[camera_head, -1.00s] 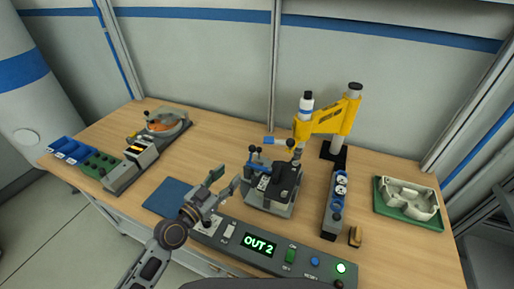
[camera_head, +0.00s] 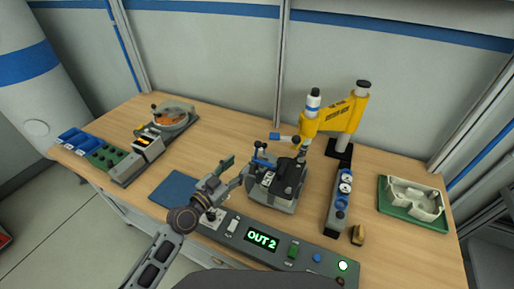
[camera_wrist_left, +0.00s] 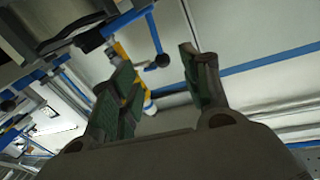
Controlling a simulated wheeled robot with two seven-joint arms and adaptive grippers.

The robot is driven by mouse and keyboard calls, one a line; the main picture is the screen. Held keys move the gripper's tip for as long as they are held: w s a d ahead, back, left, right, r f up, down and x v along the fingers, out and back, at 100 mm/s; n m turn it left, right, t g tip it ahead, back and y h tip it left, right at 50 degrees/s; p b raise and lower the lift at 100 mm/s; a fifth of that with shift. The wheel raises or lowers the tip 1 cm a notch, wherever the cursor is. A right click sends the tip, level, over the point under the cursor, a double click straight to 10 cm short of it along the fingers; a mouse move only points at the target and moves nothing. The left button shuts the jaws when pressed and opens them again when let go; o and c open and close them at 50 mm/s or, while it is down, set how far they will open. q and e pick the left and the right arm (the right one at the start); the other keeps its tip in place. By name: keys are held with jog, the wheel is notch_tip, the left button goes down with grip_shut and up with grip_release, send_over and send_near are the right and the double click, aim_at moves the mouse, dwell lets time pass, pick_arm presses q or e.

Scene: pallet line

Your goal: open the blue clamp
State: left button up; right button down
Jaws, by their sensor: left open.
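The blue clamp (camera_head: 262,161) with a black ball knob sits on the left side of a dark grey fixture (camera_head: 284,200) in the middle of the table. In the left wrist view, a blue bar with a black ball (camera_wrist_left: 155,37) shows above and between the fingers. My left gripper (camera_head: 236,170) is open and empty, just left of the clamp, with its fingers pointing toward it. The green finger pads show in the left wrist view (camera_wrist_left: 157,82). No contact with the clamp is visible. My right gripper is out of view.
A yellow press (camera_head: 335,118) stands behind and right of the fixture. A control box (camera_head: 288,247) reading "OUT 2" lies in front. A gauge block (camera_head: 339,200) and a green tray (camera_head: 404,212) are at the right. A blue mat (camera_head: 178,188) lies left of my gripper.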

aim_at(257, 148)
pick_arm(q)
jog(key=shift+p+x, duration=1.25)
jog(key=shift+x, duration=4.7)
jog(key=shift+c, duration=0.8)
grip_shut()
